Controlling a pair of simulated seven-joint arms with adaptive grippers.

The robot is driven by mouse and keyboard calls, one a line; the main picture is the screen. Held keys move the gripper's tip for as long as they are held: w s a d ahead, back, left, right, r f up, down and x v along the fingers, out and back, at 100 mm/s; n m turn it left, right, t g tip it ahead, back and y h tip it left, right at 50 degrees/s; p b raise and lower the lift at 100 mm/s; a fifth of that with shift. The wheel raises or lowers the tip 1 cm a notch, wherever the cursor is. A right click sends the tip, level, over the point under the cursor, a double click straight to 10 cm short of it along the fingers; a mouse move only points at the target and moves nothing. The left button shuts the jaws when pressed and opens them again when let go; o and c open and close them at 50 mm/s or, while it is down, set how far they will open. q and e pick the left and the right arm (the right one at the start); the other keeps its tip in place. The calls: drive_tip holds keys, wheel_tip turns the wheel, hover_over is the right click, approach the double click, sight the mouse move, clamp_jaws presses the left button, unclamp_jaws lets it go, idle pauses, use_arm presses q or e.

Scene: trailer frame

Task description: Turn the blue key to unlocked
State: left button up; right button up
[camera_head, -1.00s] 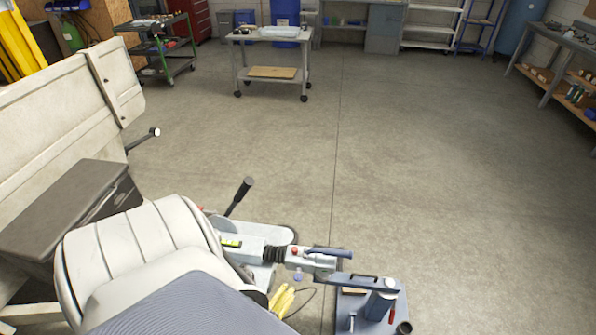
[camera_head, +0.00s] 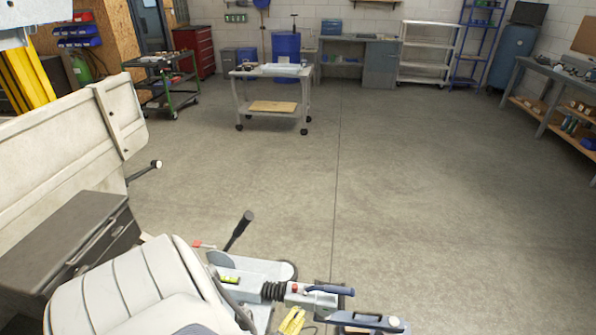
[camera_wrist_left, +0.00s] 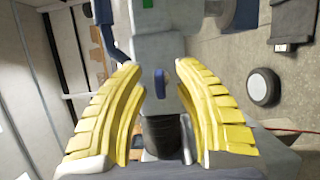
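The blue key (camera_wrist_left: 160,85) is a small upright blue tab on the pale grey coupling housing (camera_wrist_left: 158,55) in the left wrist view. My left gripper (camera_wrist_left: 160,70) has its two yellow fingers apart, one on each side of the key, with a visible gap to it on both sides. I cannot tell how far the fingertips are from the housing in depth. In the head view the yellow fingers (camera_head: 292,319) show just below the coupling (camera_head: 309,293), and I cannot make out the key there.
A blue handle (camera_head: 331,289) lies along the coupling, with a black ribbed bellows (camera_head: 273,291) to its left. A black-gripped lever (camera_head: 239,231) rises behind. A white tipped trailer panel (camera_head: 60,155) stands at left. The floor beyond is open up to a wheeled cart (camera_head: 272,88).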

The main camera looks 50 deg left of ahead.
use_arm(q)
drive_tip(key=shift+c, duration=0.5)
clamp_jaws()
drive_tip(key=shift+m+g, duration=0.3)
drive_tip(key=shift+m, duration=0.5)
drive_tip(key=m+g, duration=0.1)
drive_tip(key=m, duration=0.1)
drive_tip(key=shift+m, duration=0.4)
drive_tip(key=m+g, duration=0.1)
drive_tip(key=m, duration=0.1)
drive_tip(key=shift+m+g+y, duration=0.3)
drive_tip(key=shift+g, duration=0.1)
drive_tip(key=m+g+y, duration=0.1)
drive_tip(key=m, duration=0.2)
drive_tip(key=shift+g, duration=0.4)
drive_tip(key=shift+m+g+y, duration=0.5)
drive_tip(key=shift+m, duration=0.6)
drive_tip(key=shift+a, duration=0.1)
